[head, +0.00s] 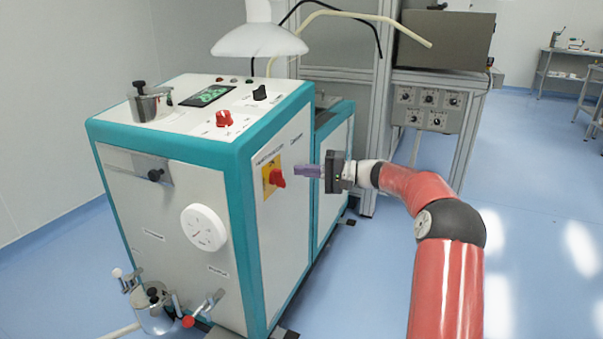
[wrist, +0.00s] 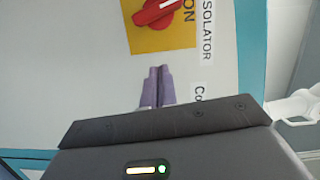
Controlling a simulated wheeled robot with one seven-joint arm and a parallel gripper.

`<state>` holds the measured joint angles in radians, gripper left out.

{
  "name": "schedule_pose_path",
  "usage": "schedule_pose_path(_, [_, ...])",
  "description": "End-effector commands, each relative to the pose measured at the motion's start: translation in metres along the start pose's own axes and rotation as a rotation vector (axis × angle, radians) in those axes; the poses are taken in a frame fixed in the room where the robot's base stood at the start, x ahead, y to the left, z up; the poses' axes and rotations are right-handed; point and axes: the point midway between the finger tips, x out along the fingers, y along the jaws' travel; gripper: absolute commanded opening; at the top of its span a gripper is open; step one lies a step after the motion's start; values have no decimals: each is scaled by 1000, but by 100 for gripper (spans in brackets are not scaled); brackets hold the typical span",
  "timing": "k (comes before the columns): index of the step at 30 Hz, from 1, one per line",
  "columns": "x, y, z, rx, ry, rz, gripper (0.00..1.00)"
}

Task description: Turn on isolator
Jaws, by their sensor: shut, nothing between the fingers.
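The isolator is a red rotary knob (head: 278,178) on a yellow plate (head: 267,187), on the side panel of the white and teal machine. In the wrist view the red knob (wrist: 157,11) is at the top, cut by the frame edge, on its yellow plate (wrist: 160,40); the letters "ON" and "ISOLATOR" show beside it. My gripper (head: 298,171) is just right of the knob in the head view, with purple fingers shut and empty. In the wrist view my gripper (wrist: 157,72) points at the knob from below, apart from it in the picture.
The machine (head: 285,230) has another red knob (head: 223,118), a black knob (head: 260,93) and a display (head: 208,96) on top. A white lamp (head: 259,38) hangs above it. A metal frame with a control box (head: 432,105) stands behind my arm.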

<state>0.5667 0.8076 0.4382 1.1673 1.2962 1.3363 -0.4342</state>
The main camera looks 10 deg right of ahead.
Motion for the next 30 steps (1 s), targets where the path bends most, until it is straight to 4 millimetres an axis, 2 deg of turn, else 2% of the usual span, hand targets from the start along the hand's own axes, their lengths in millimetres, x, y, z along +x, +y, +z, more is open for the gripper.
schedule_pose_path(12, [-67, -3, 0, -3, 2, 0, 0])
schedule_pose_path(15, [-79, -4, 0, -2, 1, 0, 0])
schedule_pose_path(20, [-87, -5, 1, -2, 0, 0, 0])
schedule_pose_path(30, [-87, -5, 1, -2, -1, -1, 0])
